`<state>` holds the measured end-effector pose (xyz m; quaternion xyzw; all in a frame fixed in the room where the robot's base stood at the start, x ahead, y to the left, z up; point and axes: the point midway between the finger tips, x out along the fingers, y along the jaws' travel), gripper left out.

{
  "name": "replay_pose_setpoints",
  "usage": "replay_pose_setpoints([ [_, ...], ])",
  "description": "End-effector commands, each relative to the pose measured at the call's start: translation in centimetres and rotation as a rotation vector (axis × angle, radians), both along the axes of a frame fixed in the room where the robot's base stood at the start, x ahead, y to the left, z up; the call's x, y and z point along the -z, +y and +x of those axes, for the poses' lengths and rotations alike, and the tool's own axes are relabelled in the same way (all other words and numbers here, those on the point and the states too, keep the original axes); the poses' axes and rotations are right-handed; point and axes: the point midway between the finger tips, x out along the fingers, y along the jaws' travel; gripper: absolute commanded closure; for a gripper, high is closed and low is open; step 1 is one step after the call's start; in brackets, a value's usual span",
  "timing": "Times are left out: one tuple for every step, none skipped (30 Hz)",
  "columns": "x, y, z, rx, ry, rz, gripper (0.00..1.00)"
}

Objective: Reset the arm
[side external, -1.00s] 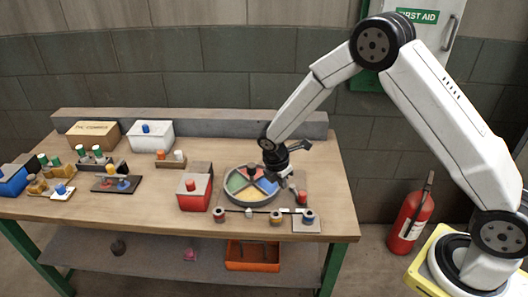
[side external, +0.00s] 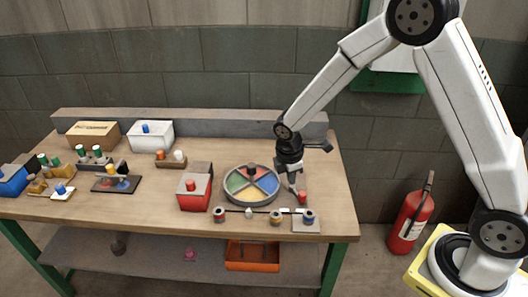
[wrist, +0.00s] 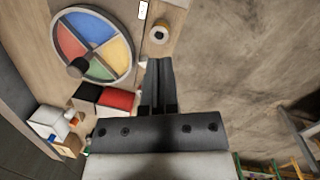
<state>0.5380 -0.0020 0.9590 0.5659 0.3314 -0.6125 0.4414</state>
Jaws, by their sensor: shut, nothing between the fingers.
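My gripper (side external: 294,188) hangs over the right part of the workbench, just right of the round sectored tray, pointing down. In the wrist view my gripper (wrist: 159,62) has its fingers together with nothing between them. The round tray (side external: 227,195) has coloured red, blue, yellow and green sections and a dark knob near its far edge. It also shows at the upper left of the wrist view (wrist: 57,40). How high the fingertips are above the bench is hard to tell.
A red box (side external: 193,194) stands left of the tray. Several small knobbed pieces (side external: 275,217) line the bench's front edge. A white box (side external: 150,136) and a cardboard box (side external: 93,134) stand at the back. A fire extinguisher (side external: 409,222) stands on the floor at right.

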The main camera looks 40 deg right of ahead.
Motion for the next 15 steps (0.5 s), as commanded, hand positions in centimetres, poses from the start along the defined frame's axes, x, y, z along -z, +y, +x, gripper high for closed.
replay_pose_setpoints([
  [-0.9, 0.0, -0.8, 0.067, -0.023, 0.017, 1.00],
  [-1.3, 0.0, -1.3, 0.108, -0.035, 0.027, 1.00],
  [-1.9, 0.0, -2.0, 0.163, -0.052, 0.041, 1.00],
  [-2.3, 0.0, -2.5, 0.205, -0.064, 0.051, 1.00],
  [-2.7, 0.0, -3.0, 0.246, -0.075, 0.062, 1.00],
  [-3.1, 0.1, -3.6, 0.301, -0.091, 0.076, 1.00],
  [-3.5, 0.1, -4.1, 0.341, -0.103, 0.086, 1.00],
  [-3.8, 0.1, -4.7, 0.384, -0.113, 0.097, 1.00],
  [-4.3, 0.1, -5.4, 0.440, -0.128, 0.111, 1.00],
  [-4.6, 0.1, -5.9, 0.482, -0.139, 0.122, 1.00],
  [-4.9, 0.1, -6.5, 0.524, -0.149, 0.133, 1.00],
  [-5.2, 0.1, -7.2, 0.580, -0.163, 0.148, 1.00],
  [-5.5, 0.1, -7.7, 0.622, -0.174, 0.160, 1.00],
  [-5.7, 0.1, -8.3, 0.664, -0.182, 0.170, 1.00],
  [-6.1, 0.2, -9.1, 0.720, -0.195, 0.186, 1.00],
])
